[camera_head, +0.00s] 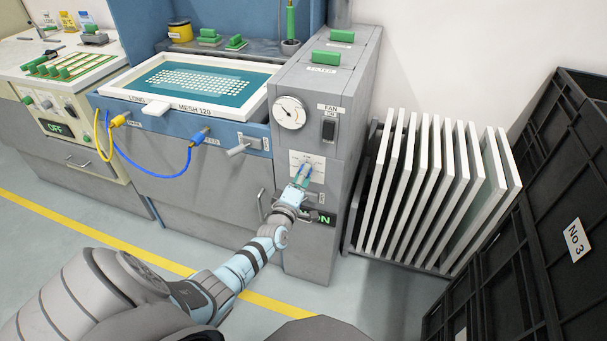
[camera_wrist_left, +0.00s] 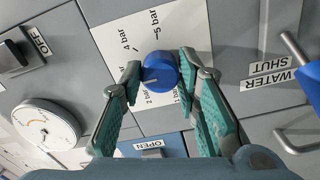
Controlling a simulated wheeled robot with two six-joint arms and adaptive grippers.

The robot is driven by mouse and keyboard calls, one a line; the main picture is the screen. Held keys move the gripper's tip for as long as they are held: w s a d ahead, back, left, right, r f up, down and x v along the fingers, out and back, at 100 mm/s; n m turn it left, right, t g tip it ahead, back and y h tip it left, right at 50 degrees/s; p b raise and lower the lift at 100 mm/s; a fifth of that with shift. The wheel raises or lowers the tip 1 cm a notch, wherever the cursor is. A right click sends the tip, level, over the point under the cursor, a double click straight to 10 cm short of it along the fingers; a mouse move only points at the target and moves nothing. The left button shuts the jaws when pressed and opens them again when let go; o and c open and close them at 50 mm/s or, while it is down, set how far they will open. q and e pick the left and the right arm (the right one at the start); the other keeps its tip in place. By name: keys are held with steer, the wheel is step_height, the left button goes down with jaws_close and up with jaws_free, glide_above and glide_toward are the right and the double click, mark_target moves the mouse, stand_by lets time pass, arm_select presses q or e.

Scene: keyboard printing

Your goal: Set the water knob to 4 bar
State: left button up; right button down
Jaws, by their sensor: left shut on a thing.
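The blue water knob (camera_wrist_left: 158,68) sits on a white dial plate (camera_wrist_left: 184,32) marked in bar, on the front of a grey cabinet. My left gripper (camera_wrist_left: 160,74) has its two green-padded fingers shut on the knob, one on each side. A pale mark on the knob appears to point toward the 2 bar label at the bottom of the wrist picture. The 4 bar and 5 bar labels show above the knob. In the head view my left gripper (camera_head: 302,178) reaches the dial plate (camera_head: 316,161), and the knob is mostly covered there. My right gripper does not show.
A pressure gauge (camera_head: 289,113) and a fan switch (camera_head: 328,130) are above the dial. A rack of white screens (camera_head: 440,190) stands at the right. Yellow and blue hoses (camera_head: 160,176) hang at the left. Black crates (camera_head: 560,200) stand far right.

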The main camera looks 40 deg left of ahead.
arm_select(q)
steer(key=shift+f+m+p, duration=0.15)
steer(key=shift+m+p, duration=1.05)
steer(key=shift+m, duration=3.8)
steer(key=o, duration=1.2)
steer(key=shift+c, duration=0.2)
steer(key=v, duration=1.2)
